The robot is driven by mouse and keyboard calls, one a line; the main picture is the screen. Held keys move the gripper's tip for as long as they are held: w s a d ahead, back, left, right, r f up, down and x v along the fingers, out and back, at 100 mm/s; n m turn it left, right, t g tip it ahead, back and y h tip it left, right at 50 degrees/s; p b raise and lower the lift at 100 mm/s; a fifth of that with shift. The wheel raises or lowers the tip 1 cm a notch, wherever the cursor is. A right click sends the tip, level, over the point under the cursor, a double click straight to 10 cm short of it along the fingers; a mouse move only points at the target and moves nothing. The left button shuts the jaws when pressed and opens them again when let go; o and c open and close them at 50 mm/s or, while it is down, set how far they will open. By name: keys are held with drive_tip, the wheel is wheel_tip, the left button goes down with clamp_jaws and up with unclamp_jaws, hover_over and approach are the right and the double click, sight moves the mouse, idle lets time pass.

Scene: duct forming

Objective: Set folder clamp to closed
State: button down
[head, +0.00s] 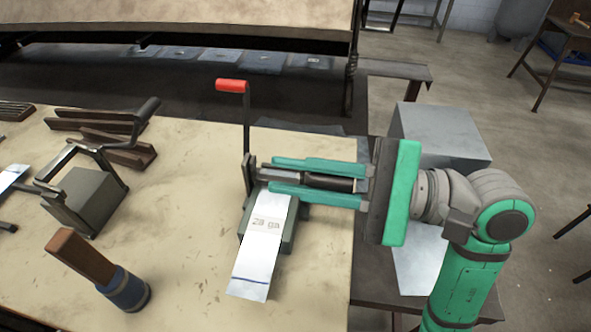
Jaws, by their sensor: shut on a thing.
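The folder (290,237) is a small grey-green block on the table, with a bright metal strip (262,240) lying across it toward the front. The strip bears printed marks and a blue line. A crank with a red grip (232,86) stands upright at the folder's back left. A dark lever with a black grip (330,183), apparently the folder's clamp handle, points right, roughly level above the block. My gripper (270,175) comes from the right, with its teal fingers along both sides of this lever, shut on it. The fingers partly hide the lever and the clamp's contact with the strip.
Left of the folder stand a grey block tool with a bent handle (82,198) and a mallet (125,288) with a blue head. Dark angle bars (118,150) lie behind. A metal box (440,133) stands behind my gripper. The tabletop in front of the strip is clear.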

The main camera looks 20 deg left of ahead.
drive_tip(key=shift+s+f, duration=0.15)
drive_tip(key=shift+s, duration=0.05)
drive_tip(key=c, duration=1.6)
unclamp_jaws()
drive_tip(key=shift+c, duration=0.2)
drive_tip(key=shift+w+d, duration=0.1)
drive_tip(key=shift+w+d, duration=0.1)
drive_tip(key=shift+d, duration=0.25)
drive_tip(key=v, duration=0.9)
drive_tip(key=shift+d, duration=0.4)
